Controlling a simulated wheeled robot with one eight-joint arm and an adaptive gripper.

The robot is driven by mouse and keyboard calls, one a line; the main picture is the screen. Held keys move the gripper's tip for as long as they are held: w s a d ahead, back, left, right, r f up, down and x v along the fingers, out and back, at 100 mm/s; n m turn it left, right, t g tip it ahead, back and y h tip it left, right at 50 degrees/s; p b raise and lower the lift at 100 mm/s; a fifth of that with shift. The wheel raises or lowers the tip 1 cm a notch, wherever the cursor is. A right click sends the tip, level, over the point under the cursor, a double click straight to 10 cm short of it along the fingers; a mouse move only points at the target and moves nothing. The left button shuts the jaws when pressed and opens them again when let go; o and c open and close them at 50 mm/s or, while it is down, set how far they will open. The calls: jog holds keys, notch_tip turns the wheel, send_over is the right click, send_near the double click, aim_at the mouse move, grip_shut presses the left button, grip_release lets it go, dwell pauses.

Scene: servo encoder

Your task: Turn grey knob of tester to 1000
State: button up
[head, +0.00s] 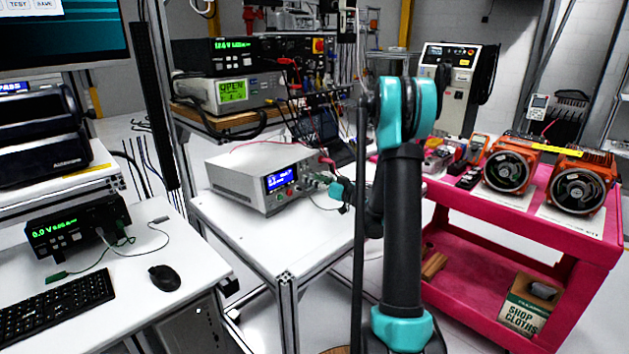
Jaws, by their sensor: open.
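The tester (236,180) is a white-grey box with a lit blue display (280,179), standing on a white bench in the middle of the head view. Its front panel faces right, with small coloured controls and leads along it. My arm reaches down to the panel's right side. The grey knob cannot be made out apart from the gripper and leads. I cannot tell whether the fingers touch it. The display's text is too small to read.
Red leads (327,162) hang by the tester's panel. A laptop (335,148) stands behind it. A pink cart (470,222) with orange motors (512,171) is on the right. A desk (145,262) with keyboard and mouse (165,278) is at left. The tester's bench is clear in front.

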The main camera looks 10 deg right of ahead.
jog(key=shift+c, duration=0.5)
grip_shut()
jog(key=m+h, duration=0.1)
jog(key=m, duration=1.5)
jog(key=m+g+h, duration=0.1)
jog(key=m, duration=0.7)
jog(key=shift+h, duration=0.3)
jog(key=shift+m, duration=0.3)
